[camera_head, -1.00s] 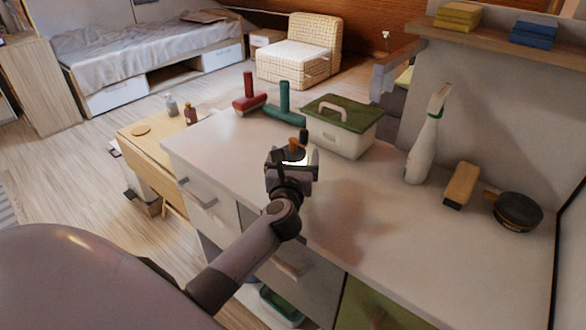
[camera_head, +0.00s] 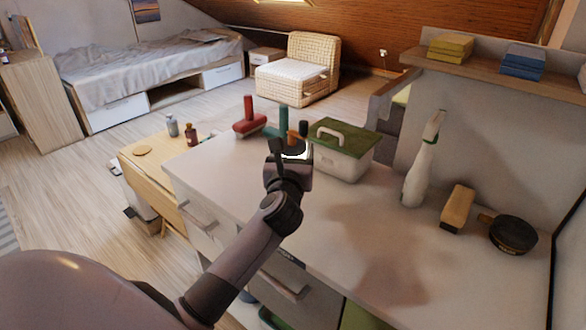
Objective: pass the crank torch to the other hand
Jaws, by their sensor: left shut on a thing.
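My left gripper (camera_head: 291,155) is held over the white countertop, in front of the green-lidded box. It is shut on the crank torch (camera_head: 293,138), of which a small orange and dark part shows above the fingers, with a bright patch beside it. Most of the torch is hidden by the gripper. My right gripper is not in view.
A white box with a green lid (camera_head: 345,137), a red tool (camera_head: 250,122) and a green tool (camera_head: 283,120) stand behind the gripper. A spray bottle (camera_head: 422,165), a brush (camera_head: 457,208) and a dark round tin (camera_head: 511,234) are at right. The counter's middle (camera_head: 375,235) is clear.

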